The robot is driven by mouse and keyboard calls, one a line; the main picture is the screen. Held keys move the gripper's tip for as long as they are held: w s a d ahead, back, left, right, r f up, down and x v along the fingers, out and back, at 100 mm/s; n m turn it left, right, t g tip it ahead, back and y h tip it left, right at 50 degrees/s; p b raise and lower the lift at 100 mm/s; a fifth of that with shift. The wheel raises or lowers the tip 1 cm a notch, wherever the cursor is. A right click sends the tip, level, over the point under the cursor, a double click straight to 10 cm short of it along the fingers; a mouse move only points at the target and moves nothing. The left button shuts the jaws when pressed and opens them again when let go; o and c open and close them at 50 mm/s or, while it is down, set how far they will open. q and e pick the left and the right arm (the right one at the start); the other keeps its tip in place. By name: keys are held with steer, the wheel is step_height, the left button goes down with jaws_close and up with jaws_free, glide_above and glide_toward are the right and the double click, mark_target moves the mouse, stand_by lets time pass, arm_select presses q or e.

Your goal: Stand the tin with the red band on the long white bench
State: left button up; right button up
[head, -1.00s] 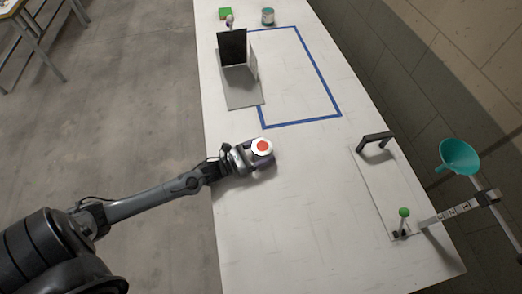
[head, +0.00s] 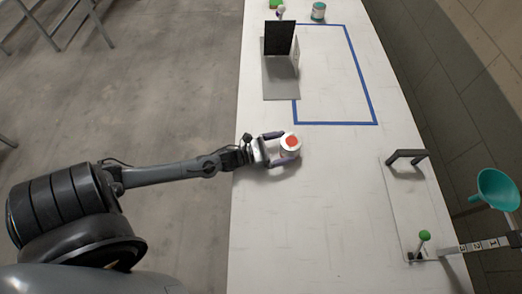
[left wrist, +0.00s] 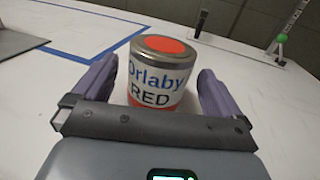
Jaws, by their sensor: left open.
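The tin (head: 290,143) stands upright on the long white bench (head: 330,220), near its left edge. It has a red spot on its lid. In the left wrist view the tin (left wrist: 158,75) has a white label reading "Orlaby RED" and a red band at its base. My left gripper (head: 288,148) is open, with its purple fingers on either side of the tin. In the left wrist view a gap shows between the tin and each finger. My right gripper is not in view.
A blue taped rectangle (head: 375,110) and a black panel on a grey base (head: 281,84) lie farther up the bench. Another tin (head: 318,11) stands at the far end. A board with a black handle (head: 407,156) and a teal funnel (head: 497,188) are at right.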

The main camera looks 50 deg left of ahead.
arm_select(q)
steer(key=v, duration=0.9)
steer(key=shift+s, duration=0.1)
